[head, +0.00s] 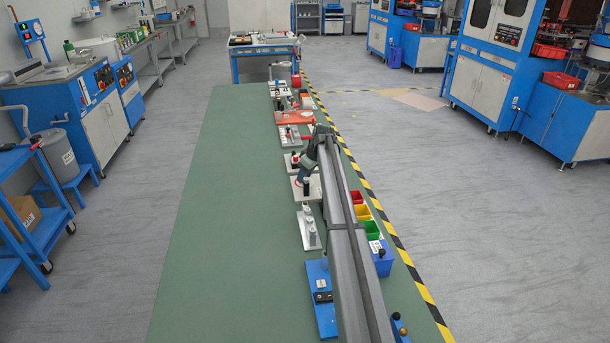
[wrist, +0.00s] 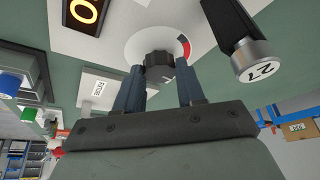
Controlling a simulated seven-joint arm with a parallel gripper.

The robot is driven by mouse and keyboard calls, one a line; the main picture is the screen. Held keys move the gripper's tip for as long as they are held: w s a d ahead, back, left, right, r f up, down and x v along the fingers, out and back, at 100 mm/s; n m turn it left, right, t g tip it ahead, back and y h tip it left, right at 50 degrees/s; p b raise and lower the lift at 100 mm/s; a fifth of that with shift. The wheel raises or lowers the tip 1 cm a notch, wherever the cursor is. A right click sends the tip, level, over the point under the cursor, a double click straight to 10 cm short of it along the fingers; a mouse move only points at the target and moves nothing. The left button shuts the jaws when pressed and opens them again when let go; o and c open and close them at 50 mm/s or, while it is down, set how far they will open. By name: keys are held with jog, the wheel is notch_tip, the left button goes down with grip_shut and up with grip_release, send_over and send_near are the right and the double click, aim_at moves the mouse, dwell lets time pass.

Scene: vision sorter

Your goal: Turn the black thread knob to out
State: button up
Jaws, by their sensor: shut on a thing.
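The black thread knob (wrist: 158,60) sits on a round white dial with a red arc (wrist: 185,46) along its right side in the wrist view. A white mark shows on the knob's near edge. My gripper (wrist: 160,80) has one finger on each side of the knob and is shut on it. In the head view my gripper (head: 304,178) is over a pale plate (head: 315,186) in the row of fixtures. The knob cannot be made out there, and any lettering for "out" cannot be read.
A black post with a silver cap (wrist: 256,66) stands close to the right finger. A dark display with an orange digit (wrist: 84,12) is at the upper left. More fixtures line the green table (head: 220,200). Red, yellow and green bins (head: 363,213) stand right of my arm. The table's left side is clear.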

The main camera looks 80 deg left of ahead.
jog(key=shift+w+a+n+g+h, duration=0.1)
jog(key=shift+n+g+h, duration=0.2)
jog(key=shift+n, duration=0.8)
jog(key=shift+n+g+h, duration=0.3)
jog(key=shift+n, duration=0.8)
jog(key=o, duration=1)
jog(key=shift+o, duration=0.2)
jog(key=shift+r, duration=0.1)
jog(key=v, duration=1.3)
jog(key=shift+r, duration=0.35)
jog(key=shift+w, duration=0.1)
